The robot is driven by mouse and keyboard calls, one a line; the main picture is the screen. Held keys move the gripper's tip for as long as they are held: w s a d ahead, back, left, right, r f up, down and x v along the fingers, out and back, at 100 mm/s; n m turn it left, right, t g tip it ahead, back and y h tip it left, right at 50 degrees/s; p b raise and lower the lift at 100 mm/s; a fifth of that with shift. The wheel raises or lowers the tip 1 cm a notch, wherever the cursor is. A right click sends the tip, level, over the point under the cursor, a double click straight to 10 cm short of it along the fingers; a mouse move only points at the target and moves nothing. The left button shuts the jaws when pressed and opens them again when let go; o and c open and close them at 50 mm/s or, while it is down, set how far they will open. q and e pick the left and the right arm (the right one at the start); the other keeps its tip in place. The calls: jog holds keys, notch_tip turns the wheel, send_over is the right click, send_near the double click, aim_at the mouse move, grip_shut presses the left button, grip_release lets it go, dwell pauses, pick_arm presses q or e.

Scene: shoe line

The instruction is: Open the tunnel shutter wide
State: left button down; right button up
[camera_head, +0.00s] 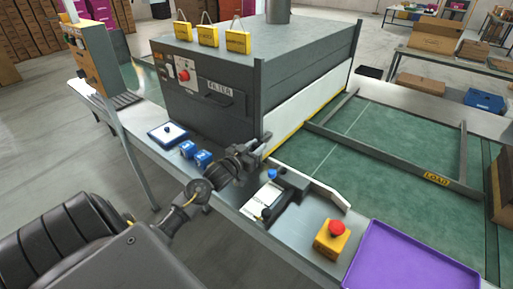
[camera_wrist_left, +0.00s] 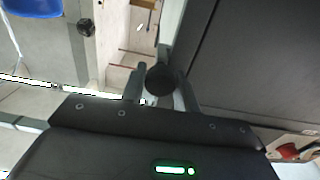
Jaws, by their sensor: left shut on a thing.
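The tunnel (camera_head: 215,90) is a dark grey box over the green belt. A white panel with a yellow lower edge, which looks like the shutter (camera_head: 305,112), covers its belt-side face and reaches down close to the belt. My left gripper (camera_head: 263,148) is at the tunnel's near lower corner, by the panel's near end. In the left wrist view its two fingers are shut on a round black knob (camera_wrist_left: 160,79), beside the dark tunnel wall. How the knob joins the shutter is hidden. My right gripper is in neither view.
A black fixture with a blue knob (camera_head: 272,173), a red button on a yellow box (camera_head: 332,238) and a purple tray (camera_head: 410,262) line the near edge. Blue blocks (camera_head: 203,158) lie left of my gripper. A LOAD frame (camera_head: 437,179) crosses the belt.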

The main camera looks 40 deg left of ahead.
pick_arm(q)
notch_tip(320, 180, up, 18)
jog(key=p, duration=1.4)
jog(key=shift+f+p, duration=0.15)
jog(key=shift+p, duration=0.2)
jog(key=c, duration=1.1)
grip_release()
jog(key=shift+o, duration=0.2)
jog(key=shift+f, duration=0.1)
jog(key=s+b, duration=0.3)
jog(key=s, duration=0.8)
jog(key=shift+w+d, duration=0.1)
jog(key=shift+d, duration=0.05)
